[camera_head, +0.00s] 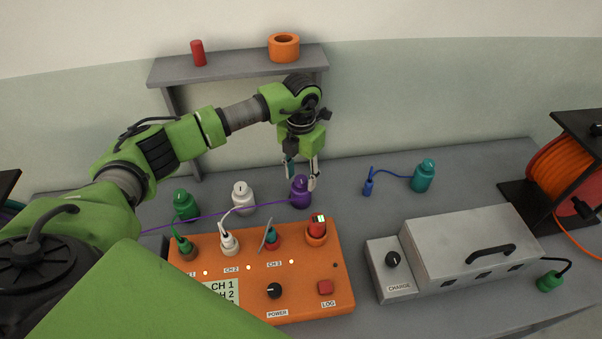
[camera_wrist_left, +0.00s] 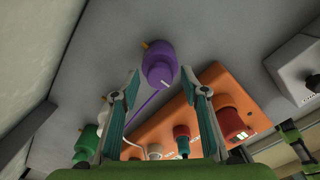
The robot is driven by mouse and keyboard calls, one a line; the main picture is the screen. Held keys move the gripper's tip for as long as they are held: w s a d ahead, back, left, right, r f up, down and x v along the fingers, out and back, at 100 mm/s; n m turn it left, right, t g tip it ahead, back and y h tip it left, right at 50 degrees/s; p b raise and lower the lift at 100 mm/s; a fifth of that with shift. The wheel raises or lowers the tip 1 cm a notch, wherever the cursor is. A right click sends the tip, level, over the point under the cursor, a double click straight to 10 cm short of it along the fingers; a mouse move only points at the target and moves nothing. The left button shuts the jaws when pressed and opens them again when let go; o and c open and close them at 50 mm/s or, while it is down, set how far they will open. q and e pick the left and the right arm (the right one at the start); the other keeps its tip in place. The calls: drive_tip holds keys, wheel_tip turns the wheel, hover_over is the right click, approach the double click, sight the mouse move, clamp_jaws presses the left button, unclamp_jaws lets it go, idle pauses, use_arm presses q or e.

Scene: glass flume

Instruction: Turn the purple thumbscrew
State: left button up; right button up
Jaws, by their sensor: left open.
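The purple piece (camera_head: 301,193), a rounded body with a pale mark on top, stands upright on the grey bench just behind the orange box. I take it for the purple thumbscrew. A thin purple cord runs from it to the left. My left gripper (camera_head: 301,180) is open and points down over it. In the left wrist view the purple piece (camera_wrist_left: 160,66) shows in the gap between the open fingertips (camera_wrist_left: 161,80), a little beyond them. I cannot tell whether a finger touches it.
The orange box (camera_head: 338,272) with knobs, plugs and a red button (camera_head: 325,287) lies close in front. White (camera_head: 243,197) and green (camera_head: 185,205) pieces stand left, a teal one (camera_head: 423,176) right. A grey case (camera_head: 470,250) stands further right. A shelf (camera_head: 237,67) is behind.

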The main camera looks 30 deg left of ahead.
use_arm(q)
drive_tip(key=c, duration=1.1)
drive_tip(key=shift+f+m+b, duration=0.15)
drive_tip(key=shift+m+b, duration=0.65)
drive_tip(key=shift+b, duration=0.1)
drive_tip(key=shift+m+b, duration=1.1)
drive_tip(key=shift+b, duration=0.05)
drive_tip(key=m+b, duration=0.2)
drive_tip(key=m, duration=0.1)
drive_tip(key=shift+m+b, duration=0.7)
drive_tip(key=shift+m, duration=0.2)
use_arm(e)
wheel_tip(320, 180, down, 8)
drive_tip(key=shift+s+r, duration=0.2)
drive_tip(key=shift+s, duration=0.05)
use_arm(q)
drive_tip(key=shift+r, duration=0.2)
use_arm(e)
drive_tip(key=shift+f, duration=0.1)
drive_tip(key=shift+a, duration=0.15)
use_arm(q)
drive_tip(key=o, duration=1.1)
